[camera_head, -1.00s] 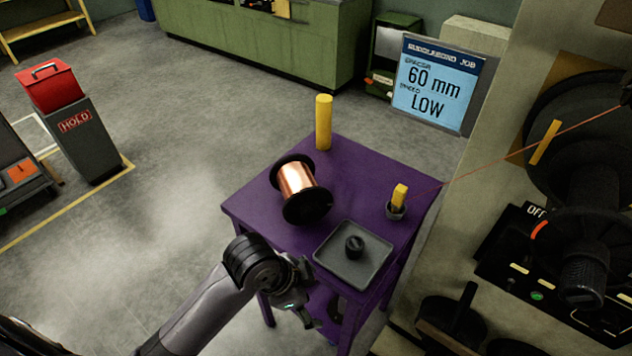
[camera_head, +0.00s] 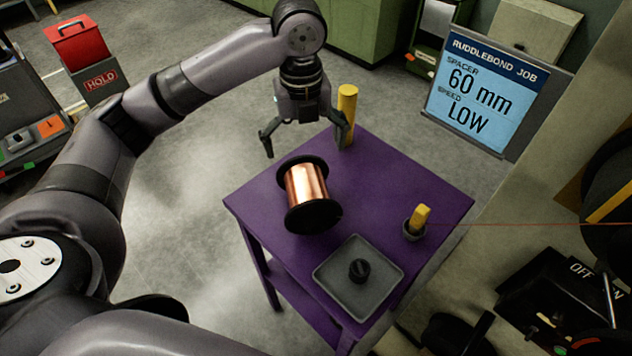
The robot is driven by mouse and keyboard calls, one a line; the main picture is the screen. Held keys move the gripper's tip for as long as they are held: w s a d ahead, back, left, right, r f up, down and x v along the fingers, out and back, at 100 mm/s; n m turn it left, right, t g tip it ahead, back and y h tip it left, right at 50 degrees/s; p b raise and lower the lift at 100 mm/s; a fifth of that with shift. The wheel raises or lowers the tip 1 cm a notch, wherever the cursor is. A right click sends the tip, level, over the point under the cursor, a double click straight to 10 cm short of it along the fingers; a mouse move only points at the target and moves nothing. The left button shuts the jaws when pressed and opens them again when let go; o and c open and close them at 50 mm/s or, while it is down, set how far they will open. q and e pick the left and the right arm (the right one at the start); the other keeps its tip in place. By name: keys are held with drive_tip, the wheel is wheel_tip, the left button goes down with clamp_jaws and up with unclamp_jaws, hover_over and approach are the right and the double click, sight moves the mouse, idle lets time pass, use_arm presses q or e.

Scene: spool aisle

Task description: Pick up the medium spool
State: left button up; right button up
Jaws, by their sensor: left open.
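A copper-wound spool with black flanges (camera_head: 308,190) lies on its side on the purple table (camera_head: 400,178), near the table's left edge. It is the only wound spool I see on the table; its size label, if any, does not show. My left gripper (camera_head: 305,147) is above and just beyond the spool, pointing down. Its two fingers are spread wide and empty, apart from the spool. The right finger partly overlaps the yellow cylinder (camera_head: 347,105) in the picture. My right gripper is not in view.
A grey tray (camera_head: 330,283) with a small black knob-like part (camera_head: 359,270) sits at the table's front. A small cup with a yellow block (camera_head: 420,217) stands at the right. A job sign (camera_head: 470,95) reads "60 mm" and "LOW". Dark machinery (camera_head: 565,290) stands at right.

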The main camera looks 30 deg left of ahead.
sight(304, 182)
use_arm(q)
drive_tip(key=f+p, duration=0.1)
drive_tip(key=f, duration=0.4)
drive_tip(key=f+p, duration=0.1)
drive_tip(key=f, duration=0.4)
drive_tip(key=shift+a+f, duration=0.2)
drive_tip(key=shift+f, duration=0.05)
drive_tip(key=f, duration=0.1)
drive_tip(key=f+p, duration=0.1)
drive_tip(key=f, duration=0.3)
drive_tip(key=shift+s+d+f+p, duration=0.1)
drive_tip(key=shift+d+f+p, duration=0.05)
drive_tip(key=shift+d+p, duration=0.25)
drive_tip(key=shift+f, duration=0.3)
drive_tip(key=shift+c, duration=0.3)
drive_tip(key=shift+r, duration=0.1)
drive_tip(key=c, duration=1.9)
drive_tip(key=shift+w, duration=0.2)
drive_tip(key=shift+c, duration=0.4)
drive_tip(key=shift+r, duration=0.1)
